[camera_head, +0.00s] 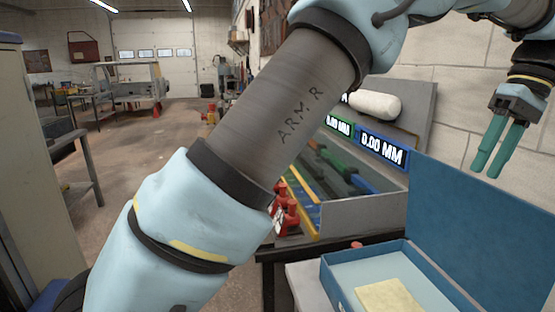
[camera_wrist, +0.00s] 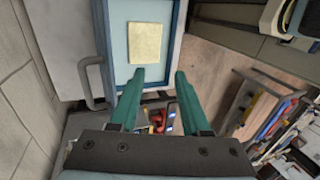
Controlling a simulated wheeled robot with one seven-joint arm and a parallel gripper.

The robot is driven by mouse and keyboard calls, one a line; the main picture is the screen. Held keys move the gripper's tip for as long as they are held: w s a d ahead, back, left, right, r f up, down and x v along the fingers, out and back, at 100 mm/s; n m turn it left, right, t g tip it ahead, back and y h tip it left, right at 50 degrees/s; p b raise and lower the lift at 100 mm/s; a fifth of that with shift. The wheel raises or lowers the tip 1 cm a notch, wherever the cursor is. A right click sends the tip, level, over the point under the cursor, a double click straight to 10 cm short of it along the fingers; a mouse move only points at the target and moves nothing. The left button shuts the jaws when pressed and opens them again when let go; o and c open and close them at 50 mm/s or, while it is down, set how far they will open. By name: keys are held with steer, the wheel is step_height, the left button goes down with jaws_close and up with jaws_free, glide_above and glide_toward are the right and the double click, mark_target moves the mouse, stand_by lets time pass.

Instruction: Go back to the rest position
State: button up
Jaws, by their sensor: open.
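My gripper (camera_head: 498,147) hangs at the right of the head view, in the air above the blue box, with its green fingers pointing down. The fingers also show in the wrist view (camera_wrist: 157,82), spread apart with nothing between them. My arm crosses the middle of the head view and hides part of the bench behind it. The open blue box (camera_head: 335,275) stands at the lower right with its lid raised. A yellow sheet (camera_head: 390,297) lies inside the box, and it also shows in the wrist view (camera_wrist: 145,42).
A bench frame with coloured rails and displays reading 0.00 MM (camera_head: 381,151) stands behind the box, partly hidden by my arm. A white roll (camera_head: 376,106) lies above the displays. Red clamps (camera_head: 287,212) sit at its left. Open floor (camera_head: 128,150) extends at the left.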

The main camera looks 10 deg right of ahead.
steer(key=w+a+f+h, duration=0.1)
steer(key=w+a+f, duration=0.4)
steer(key=w+a, duration=0.5)
steer(key=w+a+f+m+h+b, duration=0.1)
steer(key=w+a+f, duration=0.35)
steer(key=a, duration=0.45)
steer(key=w+a+f+h+b, duration=0.1)
steer(key=w+a+f, duration=0.3)
steer(key=a, duration=0.5)
steer(key=s+a+f, duration=0.2)
steer(key=a, duration=0.5)
steer(key=s+a+f+t, duration=0.1)
steer(key=a+f, duration=0.2)
steer(key=a, duration=0.4)
steer(key=s+a+f+m+t+h, duration=0.1)
steer(key=s+a+f, duration=0.1)
steer(key=a, duration=0.5)
steer(key=shift+s+f+b, duration=0.25)
steer(key=shift+s+b, duration=0.1)
